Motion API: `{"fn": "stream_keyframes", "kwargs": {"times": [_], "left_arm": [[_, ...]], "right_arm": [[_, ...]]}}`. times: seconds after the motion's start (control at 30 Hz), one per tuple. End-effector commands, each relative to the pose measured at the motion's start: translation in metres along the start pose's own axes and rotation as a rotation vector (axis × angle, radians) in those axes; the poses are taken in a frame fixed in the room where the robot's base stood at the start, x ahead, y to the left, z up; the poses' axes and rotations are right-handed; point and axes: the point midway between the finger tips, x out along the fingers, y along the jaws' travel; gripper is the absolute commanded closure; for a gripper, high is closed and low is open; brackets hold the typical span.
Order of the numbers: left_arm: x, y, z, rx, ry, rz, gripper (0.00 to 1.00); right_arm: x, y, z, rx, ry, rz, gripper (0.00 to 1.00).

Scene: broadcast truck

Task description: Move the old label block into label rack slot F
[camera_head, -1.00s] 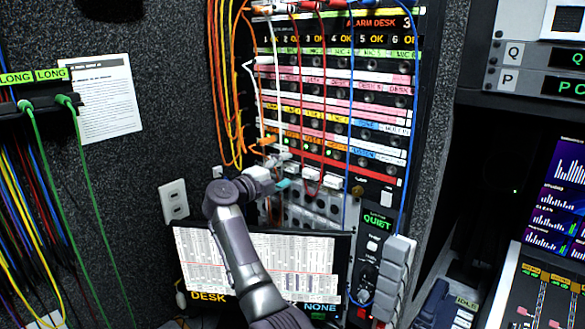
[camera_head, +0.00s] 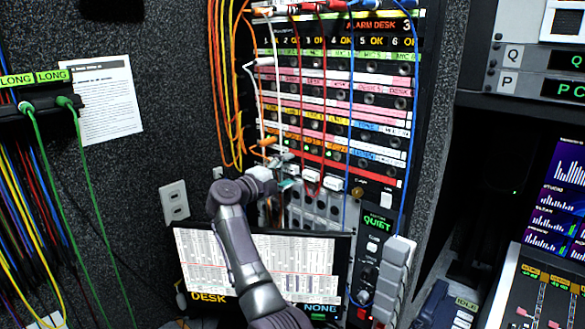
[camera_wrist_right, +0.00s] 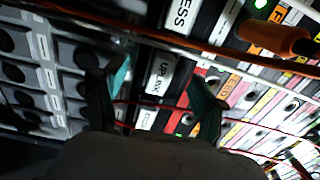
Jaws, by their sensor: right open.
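My right gripper (camera_head: 286,174) is at the lower part of the patch panel in the head view, with my own wrist partly covering it. In the right wrist view its two teal-padded fingers (camera_wrist_right: 153,97) are apart. A white label reading UPLINK (camera_wrist_right: 160,73) shows between and beyond them, on a dark strip. I cannot tell whether this is the old label block, nor whether the fingers touch it. A grey rack with round dark holes (camera_wrist_right: 50,75) is left of the fingers; its slot letters are not readable. My left gripper is not in view.
Orange, white, red and blue cables (camera_head: 323,95) hang across the patch panel (camera_head: 345,150). An orange plug (camera_wrist_right: 275,38) and a cable cross near the fingers in the wrist view. A monitor (camera_head: 300,262) stands below the panel. A grey corded unit (camera_head: 397,270) hangs to its right.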

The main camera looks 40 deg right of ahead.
Motion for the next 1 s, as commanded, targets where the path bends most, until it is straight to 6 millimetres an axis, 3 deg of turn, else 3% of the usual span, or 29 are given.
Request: {"fn": "stream_keyframes", "kwargs": {"times": [0.77,1.0], "left_arm": [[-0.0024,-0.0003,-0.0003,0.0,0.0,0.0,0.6],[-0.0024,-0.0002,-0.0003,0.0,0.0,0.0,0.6]], "right_arm": [[0.0,0.0004,-0.0002,-0.001,0.001,0.001,0.29],[0.0,0.0002,-0.0002,-0.001,0.001,0.0,0.68]]}}
